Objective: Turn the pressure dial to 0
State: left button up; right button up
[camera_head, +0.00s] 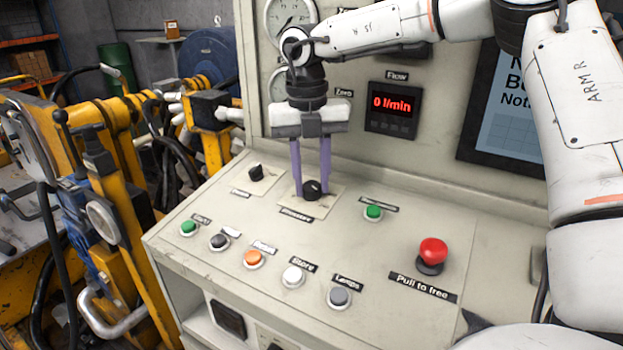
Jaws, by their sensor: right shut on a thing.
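The pressure dial (312,191) is a small black knob on a pale plate on the sloping console, above a label that seems to read "Pressure". My right gripper (312,190) comes down from above with its two purple fingers on either side of the knob, shut on it. The fingers hide part of the knob, and I cannot read its setting. The left gripper is not in view.
A second black knob (255,172) sits left of the dial. Green (373,212), orange (253,258), white (293,276) and other buttons lie around, with a red mushroom button (432,252) at right. A red display (391,109) reads 0 l/min. Yellow machinery (120,130) stands left.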

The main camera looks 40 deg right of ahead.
jog(key=n, duration=0.6)
jog(key=shift+g+h, duration=0.3)
jog(key=shift+h, duration=0.1)
jog(key=n, duration=0.5)
jog(key=shift+w+a+n+h, duration=0.1)
jog(key=shift+n+h, duration=0.2)
jog(key=shift+h, duration=0.1)
jog(key=n, duration=0.6)
jog(key=shift+h, duration=0.4)
jog(key=n, duration=0.5)
jog(key=shift+a+n+h, duration=0.1)
jog(key=shift+n+h, duration=0.2)
jog(key=shift+n, duration=0.1)
jog(key=n+t, duration=0.1)
jog(key=n, duration=0.4)
jog(key=shift+n, duration=0.3)
jog(key=n+t+p, duration=0.1)
jog(key=n, duration=0.7)
jog(key=n+t+p, duration=0.1)
jog(key=n, duration=0.2)
jog(key=shift+s+r, duration=0.1)
jog(key=shift+s, duration=0.1)
jog(key=n+y+p, duration=0.1)
jog(key=n+p, duration=0.1)
jog(key=n, duration=0.3)
jog(key=shift+n, duration=0.3)
